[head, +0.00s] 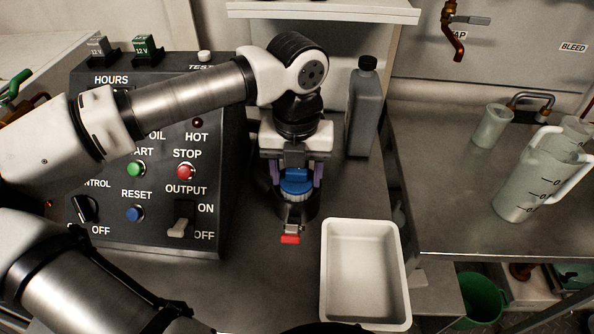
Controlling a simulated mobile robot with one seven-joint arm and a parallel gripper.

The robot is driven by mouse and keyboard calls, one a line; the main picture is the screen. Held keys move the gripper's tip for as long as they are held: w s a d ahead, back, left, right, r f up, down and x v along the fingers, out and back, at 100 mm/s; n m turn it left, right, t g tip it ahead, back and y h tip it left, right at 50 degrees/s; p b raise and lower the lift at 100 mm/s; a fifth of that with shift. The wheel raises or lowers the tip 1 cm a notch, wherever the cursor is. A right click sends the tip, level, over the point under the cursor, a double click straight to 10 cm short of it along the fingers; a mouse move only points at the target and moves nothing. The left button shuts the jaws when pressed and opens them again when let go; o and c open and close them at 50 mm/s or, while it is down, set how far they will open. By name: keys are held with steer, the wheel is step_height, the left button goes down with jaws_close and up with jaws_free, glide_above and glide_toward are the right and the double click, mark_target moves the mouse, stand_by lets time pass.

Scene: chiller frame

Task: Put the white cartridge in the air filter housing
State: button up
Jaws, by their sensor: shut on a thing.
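My gripper (297,178) points down in the middle of the bench. Its purple fingers are shut on a blue round cap (297,187), one finger on each side. The cap sits on a short black cylinder (312,208), which looks like the air filter housing. A metal piece with a red tab (290,239) sticks out at its front. The cylinder's inside is hidden by the cap. I cannot make out a white cartridge in the head view.
An empty-looking white tray (402,270) stands right of the cylinder. A grey bottle (364,110) stands behind it. A sloped control panel (150,220) is close on the left. A jug (530,185) and a cup (492,127) stand on the right bench.

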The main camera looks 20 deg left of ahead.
steer(key=o, duration=1.3)
steer(key=shift+c, duration=0.2)
step_height(320, 180, up, 12)
steer(key=p, duration=0.6)
steer(key=shift+r+p, duration=0.15)
steer(key=shift+p, duration=0.25)
